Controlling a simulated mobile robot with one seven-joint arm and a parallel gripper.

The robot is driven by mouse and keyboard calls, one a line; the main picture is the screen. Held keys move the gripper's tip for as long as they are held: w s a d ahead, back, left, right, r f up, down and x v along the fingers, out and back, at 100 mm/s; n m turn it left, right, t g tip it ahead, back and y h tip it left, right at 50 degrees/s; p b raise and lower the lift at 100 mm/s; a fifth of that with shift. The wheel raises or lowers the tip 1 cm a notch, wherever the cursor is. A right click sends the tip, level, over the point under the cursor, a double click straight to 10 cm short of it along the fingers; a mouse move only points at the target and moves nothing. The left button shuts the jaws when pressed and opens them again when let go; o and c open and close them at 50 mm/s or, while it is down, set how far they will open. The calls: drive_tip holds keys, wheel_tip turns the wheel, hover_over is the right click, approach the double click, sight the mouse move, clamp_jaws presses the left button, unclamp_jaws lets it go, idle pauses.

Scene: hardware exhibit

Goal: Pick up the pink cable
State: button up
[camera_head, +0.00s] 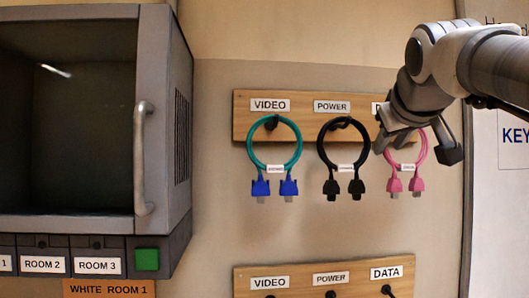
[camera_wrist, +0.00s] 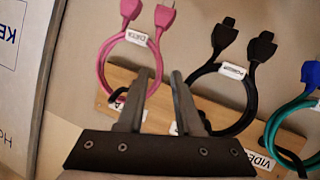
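The pink cable (camera_head: 392,182) hangs as a loop from the DATA hook on the upper wooden board, its two pink plugs pointing down. The wrist view shows the pink cable (camera_wrist: 103,62) upside down at upper left, with a DATA tag.
A black cable (camera_head: 320,150) hangs on the POWER hook close to the left of my gripper, and a teal cable (camera_head: 250,150) with blue plugs on the VIDEO hook. A lower board (camera_head: 357,278) carries matching labels. A grey cabinet (camera_head: 180,110) with a handle stands at left.

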sight(385, 152)
drive_tip(key=shift+p+x, duration=0.95)
drive_tip(key=shift+x, duration=2.5)
drive_tip(key=shift+r, duration=0.1)
clamp_jaws()
